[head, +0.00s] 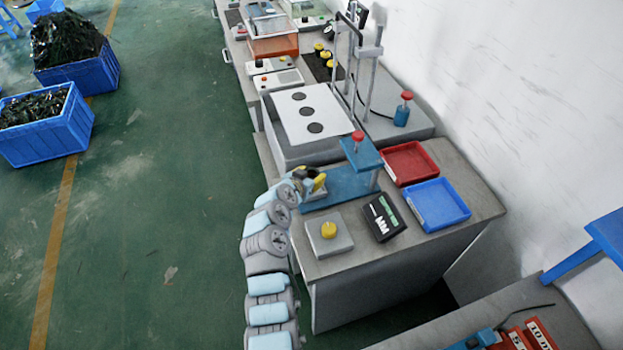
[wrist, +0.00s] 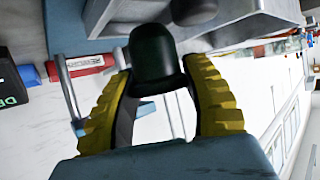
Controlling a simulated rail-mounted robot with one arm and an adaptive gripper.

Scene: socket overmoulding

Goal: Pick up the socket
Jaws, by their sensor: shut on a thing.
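The socket (wrist: 155,58) is a dark green-black, dome-ended piece with a wider rim. In the wrist view it sits between the two yellow ridged fingers of my gripper (wrist: 160,95), which is shut on it. In the head view my gripper (head: 314,180) is at the left end of the blue press fixture (head: 345,187), above the near table. The socket cannot be made out clearly there. I cannot tell from these views whether it is clear of the surface beneath.
A grey box with a yellow button (head: 328,231), a black case (head: 384,217), a red tray (head: 410,163) and a blue tray (head: 437,204) are on the table. A red-knobbed press head (head: 362,153) stands close to my gripper. The white plate with dark discs (head: 311,112) is behind.

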